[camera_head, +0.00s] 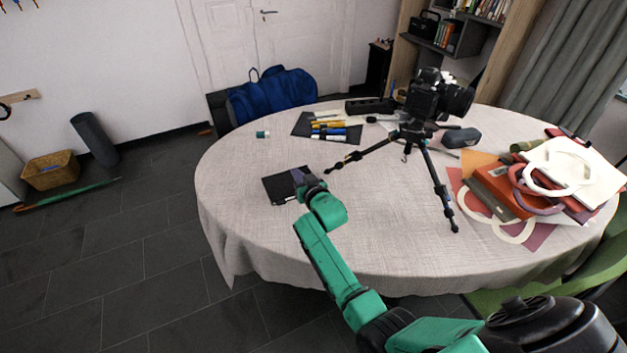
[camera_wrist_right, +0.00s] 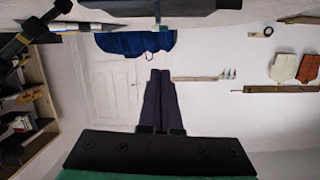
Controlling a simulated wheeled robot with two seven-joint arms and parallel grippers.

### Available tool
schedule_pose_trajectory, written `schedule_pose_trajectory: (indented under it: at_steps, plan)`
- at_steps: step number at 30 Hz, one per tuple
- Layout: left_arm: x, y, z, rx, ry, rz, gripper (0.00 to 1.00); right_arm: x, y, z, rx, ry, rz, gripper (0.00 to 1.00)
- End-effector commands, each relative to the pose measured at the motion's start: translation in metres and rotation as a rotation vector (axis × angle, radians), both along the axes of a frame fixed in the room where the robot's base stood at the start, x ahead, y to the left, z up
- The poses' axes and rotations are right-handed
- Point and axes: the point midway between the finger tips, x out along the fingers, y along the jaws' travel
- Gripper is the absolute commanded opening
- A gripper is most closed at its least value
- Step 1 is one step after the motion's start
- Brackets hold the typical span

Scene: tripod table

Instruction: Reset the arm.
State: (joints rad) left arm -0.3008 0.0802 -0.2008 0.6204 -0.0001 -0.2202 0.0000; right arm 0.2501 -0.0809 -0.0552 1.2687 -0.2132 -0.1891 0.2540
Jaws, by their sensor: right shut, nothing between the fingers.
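My right arm, green and black, reaches in from the lower right over the round table (camera_head: 230,215). My left gripper is not in view.
A camera (camera_head: 436,97) stands on a small black tripod (camera_head: 441,190) to the right of the gripper. Several markers (camera_head: 328,125) lie on a dark mat behind. The table's left part is mostly clear.

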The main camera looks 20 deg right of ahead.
Motion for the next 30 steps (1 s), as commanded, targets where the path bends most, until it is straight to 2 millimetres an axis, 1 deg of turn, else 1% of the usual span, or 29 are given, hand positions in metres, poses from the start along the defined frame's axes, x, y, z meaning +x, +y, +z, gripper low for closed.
schedule_pose_trajectory:
  at_steps: [1, 3, 6, 9, 12, 17, 19, 21, 23, 26, 27, 29, 30]
  plan:
    - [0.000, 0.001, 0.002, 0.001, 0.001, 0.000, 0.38, -0.016, -0.001, -0.004, 0.000, 0.012, 0.000, 0.00]
    - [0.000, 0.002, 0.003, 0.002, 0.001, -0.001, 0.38, -0.034, -0.001, -0.001, -0.001, 0.012, -0.001, 0.00]
    - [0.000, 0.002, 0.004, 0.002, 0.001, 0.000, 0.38, -0.059, -0.002, 0.005, -0.001, 0.012, 0.000, 0.00]
    - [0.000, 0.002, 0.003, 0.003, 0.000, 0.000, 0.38, -0.078, -0.002, 0.010, 0.000, 0.011, 0.000, 0.00]
    - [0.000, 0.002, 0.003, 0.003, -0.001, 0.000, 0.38, -0.088, -0.002, 0.013, 0.000, 0.010, 0.000, 0.00]
    - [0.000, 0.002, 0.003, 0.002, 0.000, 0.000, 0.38, -0.091, -0.002, 0.014, 0.001, 0.009, -0.001, 0.00]
    - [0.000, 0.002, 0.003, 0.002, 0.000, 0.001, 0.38, -0.093, -0.003, 0.013, -0.001, 0.017, -0.001, 0.00]
    - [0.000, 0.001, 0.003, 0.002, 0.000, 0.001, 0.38, -0.102, -0.007, 0.006, -0.014, 0.069, -0.008, 0.00]
    - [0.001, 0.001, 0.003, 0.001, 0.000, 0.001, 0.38, -0.118, -0.013, -0.004, -0.034, 0.152, -0.015, 0.00]
    - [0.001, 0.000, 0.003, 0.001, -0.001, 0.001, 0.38, -0.156, -0.023, -0.022, -0.073, 0.330, -0.014, 0.00]
    - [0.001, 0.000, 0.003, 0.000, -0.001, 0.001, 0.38, -0.172, -0.025, -0.028, -0.087, 0.401, -0.009, 0.00]
    - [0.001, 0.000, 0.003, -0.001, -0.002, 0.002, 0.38, -0.195, -0.028, -0.034, -0.108, 0.493, 0.003, 0.00]
    - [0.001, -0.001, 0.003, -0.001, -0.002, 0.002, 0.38, -0.210, -0.028, -0.037, -0.118, 0.549, 0.014, 0.00]
